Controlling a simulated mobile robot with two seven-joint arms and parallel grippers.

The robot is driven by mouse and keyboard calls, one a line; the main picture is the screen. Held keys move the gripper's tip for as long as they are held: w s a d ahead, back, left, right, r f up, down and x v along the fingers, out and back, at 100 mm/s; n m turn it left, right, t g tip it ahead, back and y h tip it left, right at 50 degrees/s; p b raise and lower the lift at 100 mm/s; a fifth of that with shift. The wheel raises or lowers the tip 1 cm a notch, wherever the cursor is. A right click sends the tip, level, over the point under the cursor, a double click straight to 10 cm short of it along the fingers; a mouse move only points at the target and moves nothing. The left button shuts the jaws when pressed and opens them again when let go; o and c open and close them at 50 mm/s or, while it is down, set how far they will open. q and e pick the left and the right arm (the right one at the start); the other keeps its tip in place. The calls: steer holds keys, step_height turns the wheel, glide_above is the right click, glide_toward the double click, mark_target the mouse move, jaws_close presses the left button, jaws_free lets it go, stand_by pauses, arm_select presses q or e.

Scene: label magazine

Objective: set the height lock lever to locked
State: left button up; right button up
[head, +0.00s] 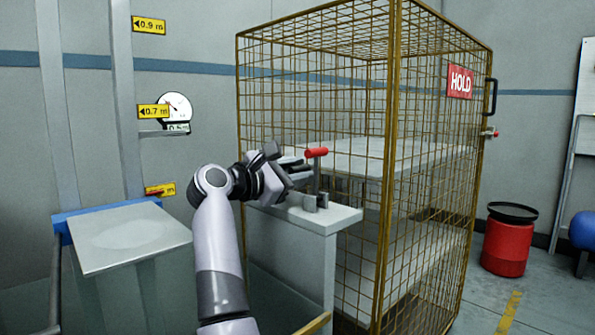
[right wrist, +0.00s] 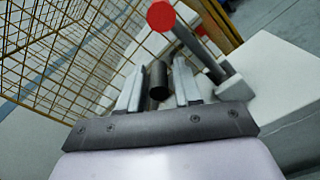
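The height lock lever has a red grip (head: 316,152) on a grey shaft and stands near upright on a pale pedestal (head: 335,222). Short grey posts (head: 310,203) stand at its foot. My right gripper (head: 298,174) is just left of the lever, slightly below the red grip. In the right wrist view its two fingers (right wrist: 159,68) are apart, with a dark cylinder (right wrist: 157,82) showing between them; I cannot tell whether they touch it. The red grip (right wrist: 161,15) and lever shaft (right wrist: 195,45) lie beyond the fingertips, up and right. My left gripper is not in view.
A yellow wire cage (head: 440,130) with a red HOLD sign (head: 461,82) stands right behind the pedestal. A grey platform (head: 130,236) is at the left, by height signs (head: 153,111) and a gauge (head: 176,107). A red bin (head: 507,245) stands at right.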

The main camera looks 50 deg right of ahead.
steer(key=shift+o, duration=0.2)
steer(key=shift+a, duration=0.1)
steer(key=shift+a+r, duration=0.1)
steer(key=shift+a, duration=0.2)
arm_select(q)
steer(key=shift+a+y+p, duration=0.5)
steer(key=shift+p, duration=0.05)
arm_select(e)
steer(key=a, duration=0.6)
steer(key=shift+w+a, duration=0.15)
steer(key=shift+w, duration=0.25)
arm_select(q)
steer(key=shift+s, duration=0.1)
